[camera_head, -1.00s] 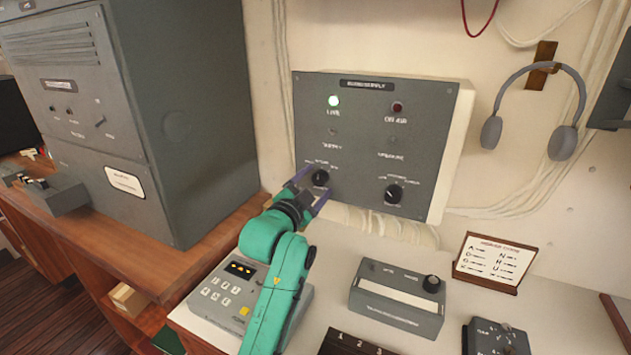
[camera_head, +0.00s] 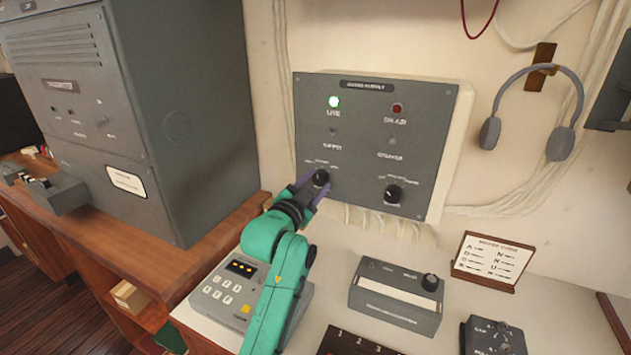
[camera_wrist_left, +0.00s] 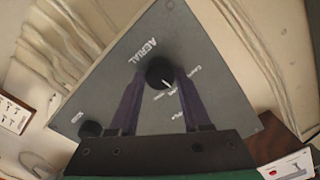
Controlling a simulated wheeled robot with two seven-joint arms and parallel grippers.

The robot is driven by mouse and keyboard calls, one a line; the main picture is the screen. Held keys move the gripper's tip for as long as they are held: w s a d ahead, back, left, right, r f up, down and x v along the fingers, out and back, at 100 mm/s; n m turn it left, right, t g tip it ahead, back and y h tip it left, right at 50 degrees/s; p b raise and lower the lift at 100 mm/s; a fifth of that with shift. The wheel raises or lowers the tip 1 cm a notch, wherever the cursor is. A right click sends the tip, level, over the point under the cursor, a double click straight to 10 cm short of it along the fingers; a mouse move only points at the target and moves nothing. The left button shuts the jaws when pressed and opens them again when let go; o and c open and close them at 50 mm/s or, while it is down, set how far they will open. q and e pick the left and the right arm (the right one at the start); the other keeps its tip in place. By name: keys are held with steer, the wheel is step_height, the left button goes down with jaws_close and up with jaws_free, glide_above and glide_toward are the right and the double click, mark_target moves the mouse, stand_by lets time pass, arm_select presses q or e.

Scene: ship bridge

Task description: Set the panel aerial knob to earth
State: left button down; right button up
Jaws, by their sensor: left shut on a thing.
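The grey wall panel (camera_head: 365,125) has two black rotary knobs in its lower part. The aerial knob (camera_head: 320,177) is the left one. In the left wrist view the word AERIAL stands beside this knob (camera_wrist_left: 159,72), and its white pointer line shows toward the small position labels. Those labels are too blurred to read surely. My left gripper (camera_head: 317,183) has its purple fingers on either side of the aerial knob and is shut on it. The fingers also show in the left wrist view (camera_wrist_left: 158,88). My right gripper is not in view.
The second panel knob (camera_head: 394,194) is to the right. Below are a keypad box (camera_head: 222,292), a grey box with a dial (camera_head: 395,300) and a code card (camera_head: 490,262). A tall grey cabinet (camera_head: 190,120) stands left; headphones (camera_head: 562,143) hang right.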

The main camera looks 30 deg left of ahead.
arm_select(q)
steer(key=n+p, duration=0.3)
steer(key=n, duration=0.1)
steer(key=shift+r+n, duration=0.15)
steer(key=shift+n, duration=0.25)
steer(key=shift+n+p, duration=0.55)
steer(key=shift+n, duration=0.65)
steer(key=shift+c, duration=1.8)
jaws_free()
steer(key=shift+f, duration=0.2)
steer(key=s+p, duration=0.2)
steer(key=s, duration=1.2)
steer(key=shift+s+d, duration=0.25)
steer(key=shift+d, duration=0.2)
